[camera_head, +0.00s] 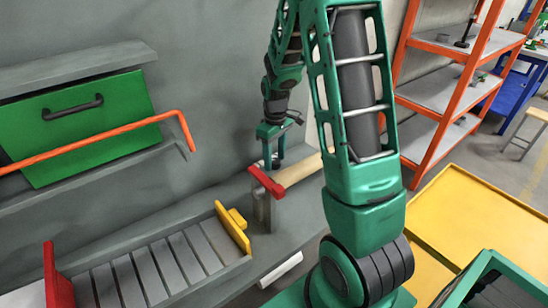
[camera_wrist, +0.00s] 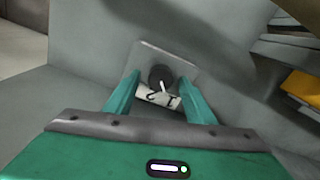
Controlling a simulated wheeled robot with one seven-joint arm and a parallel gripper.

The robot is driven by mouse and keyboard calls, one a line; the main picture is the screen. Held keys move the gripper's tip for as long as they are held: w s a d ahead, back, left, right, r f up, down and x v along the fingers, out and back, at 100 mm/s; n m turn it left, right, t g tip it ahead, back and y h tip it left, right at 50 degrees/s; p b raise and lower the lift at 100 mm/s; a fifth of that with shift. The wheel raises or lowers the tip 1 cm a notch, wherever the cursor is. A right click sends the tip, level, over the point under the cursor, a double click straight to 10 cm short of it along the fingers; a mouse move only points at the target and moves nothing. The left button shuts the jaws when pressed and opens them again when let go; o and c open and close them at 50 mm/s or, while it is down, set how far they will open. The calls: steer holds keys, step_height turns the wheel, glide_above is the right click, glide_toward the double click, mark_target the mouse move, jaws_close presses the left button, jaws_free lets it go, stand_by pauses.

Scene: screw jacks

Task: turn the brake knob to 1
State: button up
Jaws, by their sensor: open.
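The brake knob (camera_wrist: 161,76) is a dark round knob on a light grey square plate (camera_wrist: 152,52) in the wrist view. A white label (camera_wrist: 158,97) with dark figures, seemingly 2 and 1, sits just below it; which figure the knob points to is too small to tell. My gripper (camera_wrist: 159,79) is open, its two green fingers on either side of the knob in the picture; I cannot tell if they touch it. In the head view my gripper (camera_head: 273,160) points down behind a red bar, and the knob cannot be made out.
The red bar (camera_head: 266,182) and a pale wooden handle (camera_head: 298,171) lie close by my gripper. A slatted grey tray with a yellow end (camera_head: 232,228) is at lower left. A green drawer (camera_head: 85,125) and an orange rail (camera_head: 95,146) are on the left.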

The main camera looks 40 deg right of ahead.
mark_target(275, 160)
step_height(275, 160, up, 11)
steer(key=shift+f, duration=0.15)
stand_by(0.4)
stand_by(0.5)
steer(key=s+r+m, duration=0.1)
steer(key=s, duration=0.4)
steer(key=s+r+m, duration=0.2)
steer(key=s, duration=0.3)
steer(key=s+r+m, duration=0.2)
steer(key=s, duration=0.2)
steer(key=shift+s+r, duration=0.15)
steer(key=shift+s, duration=0.25)
steer(key=s+a+m, duration=0.2)
steer(key=s+m, duration=0.2)
steer(key=s, duration=1)
steer(key=shift+s+a+f+m, duration=0.15)
steer(key=shift+s+f+m, duration=0.05)
steer(key=shift+m, duration=0.2)
